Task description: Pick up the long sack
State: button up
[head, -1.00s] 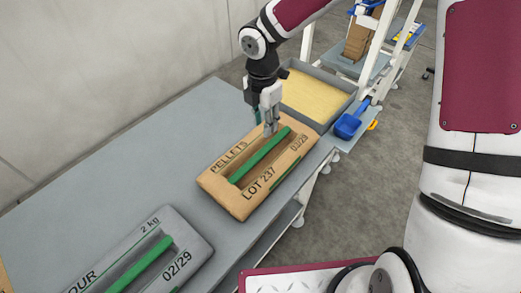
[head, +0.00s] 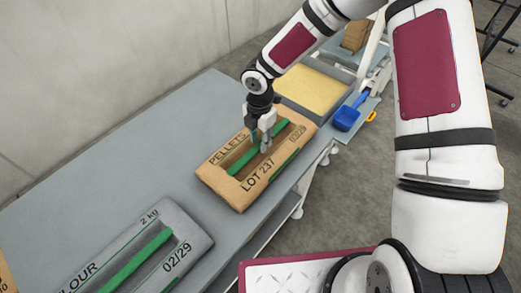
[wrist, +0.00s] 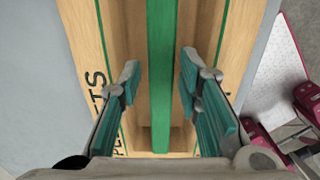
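A long brown sack marked PELLETS, LOT 237 (head: 228,192) lies flat on the grey table. A green bar (head: 243,160) runs lengthwise along the recess in its top. My gripper (head: 262,146) is over the sack, pointing down, nearer the far end of the bar. In the wrist view my gripper (wrist: 160,68) is open. One finger is on each side of the green bar (wrist: 160,30), with a visible gap on both sides. A grey sack marked FLOUR, 2 kg (head: 198,238) with its own green bar lies nearer at the lower left.
The grey table (head: 110,150) is clear on its left side. Beyond the brown sack is a grey tray with a yellow surface (head: 312,88). A blue scoop (head: 347,116) is to its right. A brown stack (head: 356,36) stands farther back.

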notch_tip(320, 180, down, 3)
jog(key=shift+d+f, duration=0.1)
jog(key=shift+f, duration=0.05)
grip_shut()
jog(key=shift+w, duration=0.1)
jog(key=shift+r, duration=0.2)
